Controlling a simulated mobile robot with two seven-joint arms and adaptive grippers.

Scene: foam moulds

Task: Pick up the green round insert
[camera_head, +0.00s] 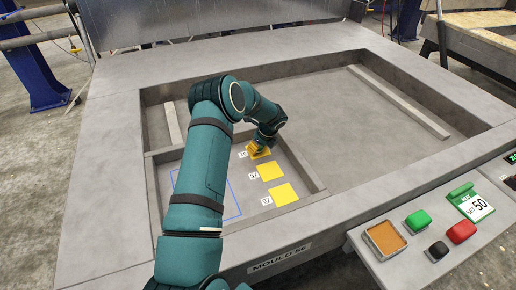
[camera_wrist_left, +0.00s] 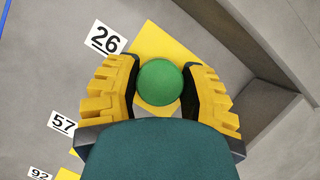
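The green round insert (camera_wrist_left: 160,83) sits between the two yellow fingers of my left gripper (camera_wrist_left: 160,78) in the left wrist view. Both fingers meet its sides with no gap that I can see. The insert is over the yellow square (camera_wrist_left: 150,42) beside the label 26; whether it touches the square or is lifted I cannot tell. In the head view my left gripper (camera_head: 259,148) points down at the farthest yellow square, and it hides the insert. My right gripper is not in view.
Two more yellow squares, 57 (camera_head: 270,171) and 92 (camera_head: 284,195), lie nearer in the same compartment. A blue outline (camera_head: 238,199) is marked on its floor. Grey mould walls (camera_head: 310,172) border it. A button panel (camera_head: 400,270) stands at the front right.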

